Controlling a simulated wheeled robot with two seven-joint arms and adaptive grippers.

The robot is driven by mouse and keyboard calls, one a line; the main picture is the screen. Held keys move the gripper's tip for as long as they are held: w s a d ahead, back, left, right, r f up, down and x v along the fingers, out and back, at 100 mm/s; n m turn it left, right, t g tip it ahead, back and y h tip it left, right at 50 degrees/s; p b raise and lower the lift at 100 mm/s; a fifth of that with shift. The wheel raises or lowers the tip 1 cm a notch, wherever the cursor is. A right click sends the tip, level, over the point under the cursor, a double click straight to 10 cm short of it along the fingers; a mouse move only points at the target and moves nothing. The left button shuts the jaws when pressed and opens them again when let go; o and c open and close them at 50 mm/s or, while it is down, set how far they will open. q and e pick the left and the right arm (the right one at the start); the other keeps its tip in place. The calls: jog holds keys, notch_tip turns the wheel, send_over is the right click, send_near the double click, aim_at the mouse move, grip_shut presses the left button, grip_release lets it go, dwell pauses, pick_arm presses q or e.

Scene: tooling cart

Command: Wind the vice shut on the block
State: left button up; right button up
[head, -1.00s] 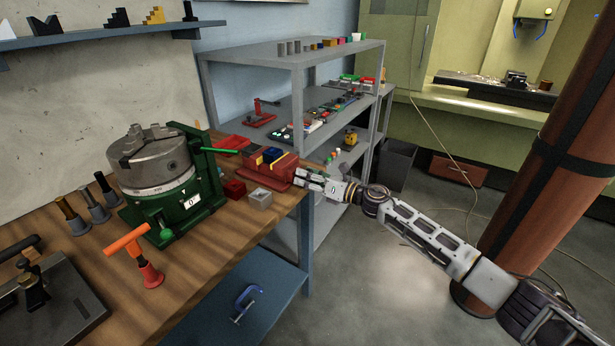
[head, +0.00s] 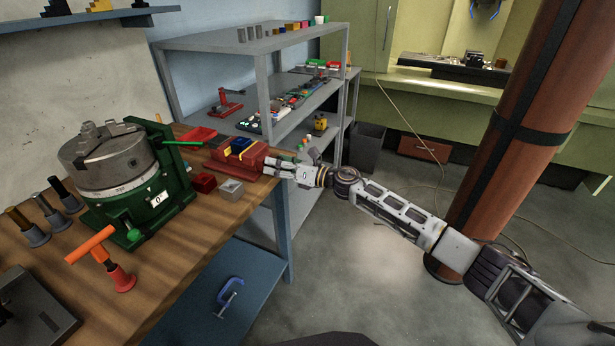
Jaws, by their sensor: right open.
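The red vice (head: 246,160) stands at the far right end of the wooden bench top. A blue block (head: 240,144) sits at its top, between the jaws; whether the jaws touch it I cannot tell. My right gripper (head: 270,167) is at the vice's right end, with its fingers open and pointing left at it. The vice's handle is not clear, and the fingers may hide it. Whether they touch the vice is too small to tell. My left gripper is out of view.
A small red block (head: 204,182) and a grey block (head: 231,188) sit in front of the vice. A green rotary table with a grey chuck (head: 110,160) stands to the left. A grey shelf (head: 250,42) rises behind. Open floor lies right of the bench.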

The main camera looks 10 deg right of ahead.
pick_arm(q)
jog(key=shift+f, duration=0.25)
